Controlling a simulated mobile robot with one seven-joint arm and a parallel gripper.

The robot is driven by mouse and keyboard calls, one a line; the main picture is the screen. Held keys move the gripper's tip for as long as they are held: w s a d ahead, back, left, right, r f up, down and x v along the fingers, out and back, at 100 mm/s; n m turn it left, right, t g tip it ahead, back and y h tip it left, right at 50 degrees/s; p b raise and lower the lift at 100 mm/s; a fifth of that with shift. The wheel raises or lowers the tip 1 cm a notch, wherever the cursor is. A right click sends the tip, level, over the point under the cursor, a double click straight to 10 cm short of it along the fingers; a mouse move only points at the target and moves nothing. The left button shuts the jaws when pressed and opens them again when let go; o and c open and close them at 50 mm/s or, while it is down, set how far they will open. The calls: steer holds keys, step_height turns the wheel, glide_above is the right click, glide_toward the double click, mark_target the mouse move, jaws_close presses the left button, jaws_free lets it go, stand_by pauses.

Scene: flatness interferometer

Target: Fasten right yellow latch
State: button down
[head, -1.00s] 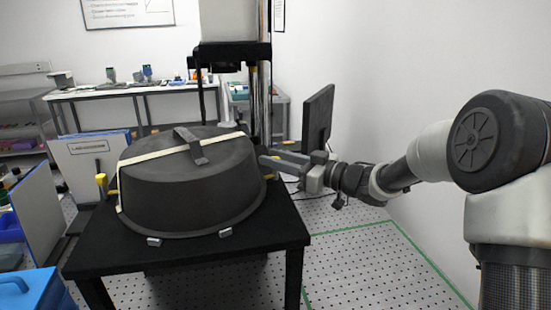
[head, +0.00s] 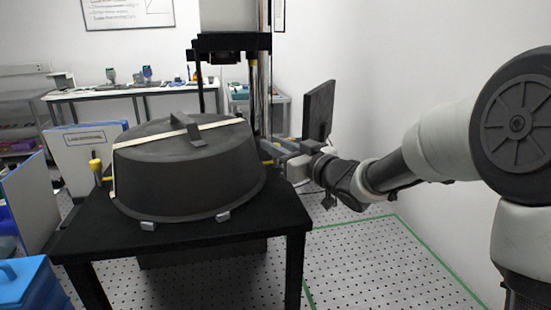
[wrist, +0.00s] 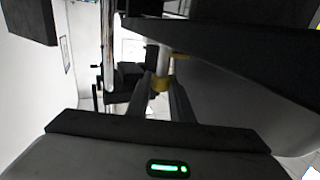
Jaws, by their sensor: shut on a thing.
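The dark round lid (head: 185,175) with a pale strap and a top handle sits on the black table. The right yellow latch shows as a small yellow patch (head: 268,161) at the lid's right side, mostly hidden by my gripper (head: 270,149). In the wrist view the yellow latch (wrist: 162,84), with a pale post above it, is between the two fingers of my gripper (wrist: 159,92), which are shut on it. Whether the latch is fastened cannot be told. Another yellow latch (head: 96,166) stands upright at the lid's left side.
The black table (head: 215,238) carries the lid, with two grey clips at its front rim. A dark monitor (head: 318,110) stands behind my wrist. A tall column (head: 259,85) rises behind the lid. A blue box (head: 25,285) is at front left. The floor on the right is clear.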

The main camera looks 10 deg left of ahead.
steer(key=shift+m+t+h, duration=0.4)
steer(key=c, duration=1.9)
jaws_free()
steer(key=shift+o, duration=0.2)
steer(key=shift+s, duration=0.1)
steer(key=v, duration=1.7)
steer(key=shift+d, duration=0.15)
steer(key=shift+s, duration=0.1)
